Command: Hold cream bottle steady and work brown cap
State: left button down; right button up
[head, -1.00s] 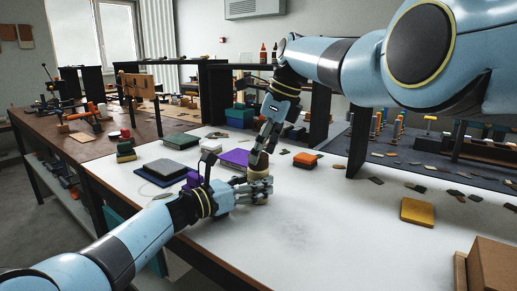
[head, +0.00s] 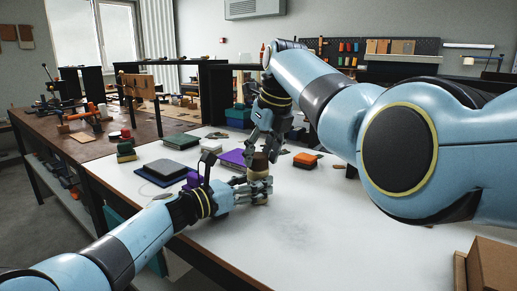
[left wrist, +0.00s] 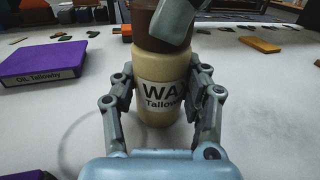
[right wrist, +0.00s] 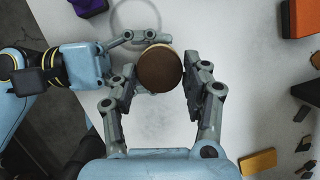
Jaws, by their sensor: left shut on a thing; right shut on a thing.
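The cream bottle (left wrist: 165,95) stands upright on the white table, with a label reading "WA…" and "Tallow…". In the head view the bottle (head: 259,187) is partly hidden by my left gripper (head: 262,194). My left gripper (left wrist: 166,92) is shut on the bottle, one finger on each side. The brown cap (right wrist: 160,68) sits on top of the bottle and also shows in the left wrist view (left wrist: 150,22). My right gripper (right wrist: 158,80) is shut on the cap from above, and one of its fingers covers part of the cap in the left wrist view.
A purple box (left wrist: 58,60) lies left of the bottle. A grey book (head: 165,169) and a red-orange block (head: 306,160) lie nearby. A yellow block (right wrist: 258,161) lies farther right. A brown box (head: 495,265) stands at the near right corner. The table's front middle is clear.

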jog(key=o, duration=1)
jog(key=shift+w+r, duration=0.1)
jog(key=shift+r, duration=1.05)
jog(key=shift+w+d+n, duration=0.1)
jog(key=shift+d+n, duration=0.05)
jog(key=shift+n, duration=0.65)
jog(key=n, duration=0.2)
jog(key=n+g+y, duration=0.1)
jog(key=shift+w+r+n+g, duration=0.2)
jog(key=shift+n+g, duration=0.1)
jog(key=shift+n, duration=0.1)
jog(key=shift+f+n, duration=0.15)
jog(key=shift+n, duration=0.45)
jog(key=shift+f, duration=0.1)
jog(key=shift+s, duration=0.15)
